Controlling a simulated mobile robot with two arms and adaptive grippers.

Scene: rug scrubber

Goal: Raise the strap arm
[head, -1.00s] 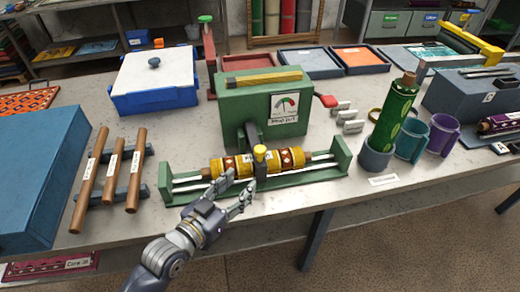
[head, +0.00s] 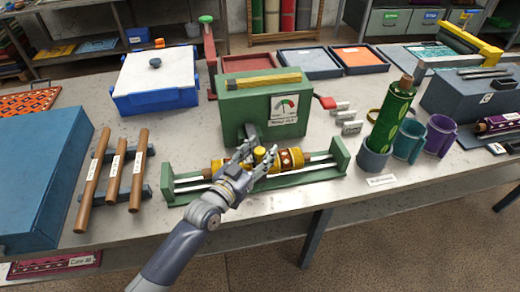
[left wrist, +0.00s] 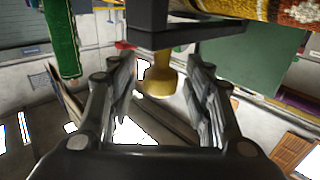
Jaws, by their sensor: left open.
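The green machine (head: 262,112) with a dial stands on the table, and a patterned yellow and red roll (head: 292,160) lies in its green cradle. The dark strap arm, seen in the left wrist view (left wrist: 180,35), ends in a yellow knob (head: 259,154) over the middle of the roll. My left gripper (head: 256,162) is open at the knob, partly hiding the strap arm and roll in the head view. In the left wrist view the knob (left wrist: 159,80) sits between the two open fingers, with visible gaps. My right gripper is out of view.
A red-handled lever (head: 326,102) sticks out of the machine's right side. Wooden rods (head: 114,168) on a rack lie at left. A green roll (head: 391,115) stands in a cup at right. A blue box (head: 155,80) stands behind.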

